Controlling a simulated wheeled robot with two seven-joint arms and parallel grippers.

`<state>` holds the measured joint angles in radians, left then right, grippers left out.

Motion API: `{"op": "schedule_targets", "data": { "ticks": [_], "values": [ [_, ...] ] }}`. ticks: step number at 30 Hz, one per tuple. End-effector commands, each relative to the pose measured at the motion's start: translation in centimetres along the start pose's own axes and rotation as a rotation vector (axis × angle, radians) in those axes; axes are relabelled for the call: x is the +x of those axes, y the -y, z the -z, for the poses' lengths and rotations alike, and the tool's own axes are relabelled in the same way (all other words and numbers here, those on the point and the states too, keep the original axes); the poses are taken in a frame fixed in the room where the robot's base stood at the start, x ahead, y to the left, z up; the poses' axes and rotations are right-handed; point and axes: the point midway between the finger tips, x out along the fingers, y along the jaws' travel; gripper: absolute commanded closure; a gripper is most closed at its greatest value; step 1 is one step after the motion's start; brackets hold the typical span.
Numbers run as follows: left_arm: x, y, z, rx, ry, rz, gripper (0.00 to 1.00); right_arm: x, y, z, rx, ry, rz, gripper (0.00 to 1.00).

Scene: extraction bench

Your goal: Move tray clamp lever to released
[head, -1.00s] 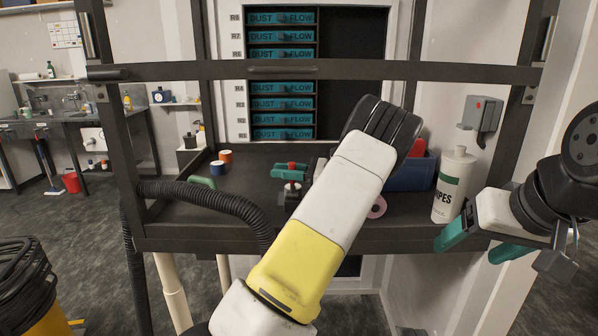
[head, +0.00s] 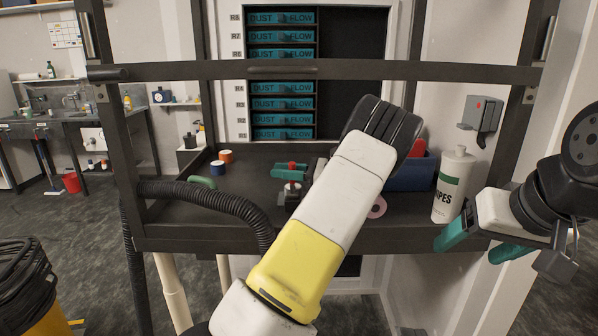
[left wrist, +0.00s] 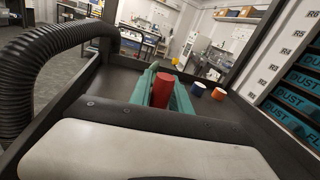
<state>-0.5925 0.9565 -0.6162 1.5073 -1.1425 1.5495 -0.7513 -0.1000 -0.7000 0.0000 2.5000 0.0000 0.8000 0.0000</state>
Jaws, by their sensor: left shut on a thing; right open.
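The tray clamp lever shows its red grip (head: 291,166) above a small dark clamp base (head: 291,192) on the bench tray. My left gripper (head: 290,172) has teal fingers at the red grip. In the left wrist view the red grip (left wrist: 162,90) stands between the teal fingers (left wrist: 152,88), which are shut on it. My left forearm hides part of the tray to the right of the clamp. My right gripper (head: 482,243) is open and empty at the right, in front of the bench.
A black hose (head: 215,198) crosses the tray's left front. Blue (head: 217,167) and orange (head: 225,156) cups stand behind it. A wipes bottle (head: 454,185), blue bin (head: 412,174) and pink ring (head: 377,207) are at the right. A dark crossbar (head: 200,71) spans above.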

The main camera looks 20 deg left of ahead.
Motion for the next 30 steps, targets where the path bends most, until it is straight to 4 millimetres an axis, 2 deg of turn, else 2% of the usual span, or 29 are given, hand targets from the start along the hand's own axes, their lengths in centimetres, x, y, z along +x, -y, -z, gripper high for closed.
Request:
{"op": "schedule_targets", "data": {
  "ticks": [13,24,25,28,30],
  "values": [
    [-0.7,-2.7,0.4,-0.327,0.065,0.01,1.0,0.0,0.0,0.0,0.0,0.0,0.0,0.27],
    [-0.7,-3.0,0.4,-0.362,0.07,0.01,1.0,0.0,0.0,0.0,0.0,0.0,0.0,0.27],
    [-0.7,-3.0,0.4,-0.362,0.07,0.01,0.75,0.0,0.0,0.0,0.0,0.0,0.0,0.27],
    [-0.7,-3.0,0.4,-0.361,0.07,0.01,0.55,0.0,0.0,0.0,0.0,0.0,0.0,0.27],
    [-0.7,-3.0,0.4,-0.361,0.07,0.009,0.55,0.0,0.0,0.0,0.0,0.0,0.0,0.27]
  ]
}}
